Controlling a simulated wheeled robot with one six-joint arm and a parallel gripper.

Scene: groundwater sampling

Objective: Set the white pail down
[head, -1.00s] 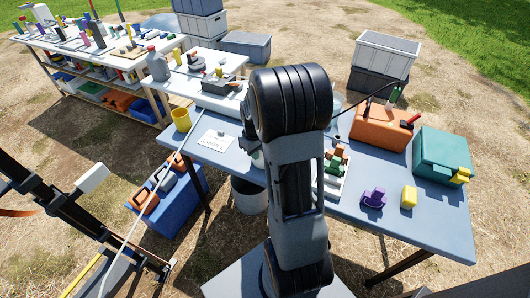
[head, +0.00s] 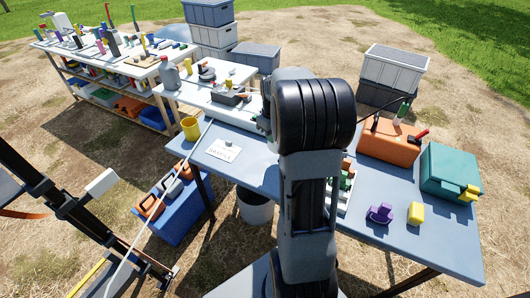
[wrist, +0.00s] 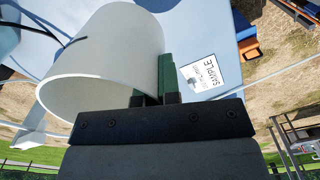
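The white pail (wrist: 105,65) fills the upper left of the wrist view, its round open mouth toward the lower left. My gripper (wrist: 158,92) has its green-padded fingers at the pail's wall near the rim, one on the inner side and one on the outer, and looks shut on it. Blue tabletop shows behind the pail; whether its base touches the table I cannot tell. A white card reading SAMPLE lies on the table, beside the pail in the wrist view (wrist: 198,77) and left of my arm in the head view (head: 224,151). My arm hides the pail and gripper in the head view.
A pale bucket (head: 255,208) stands below. Clear tabletop surrounds the card.

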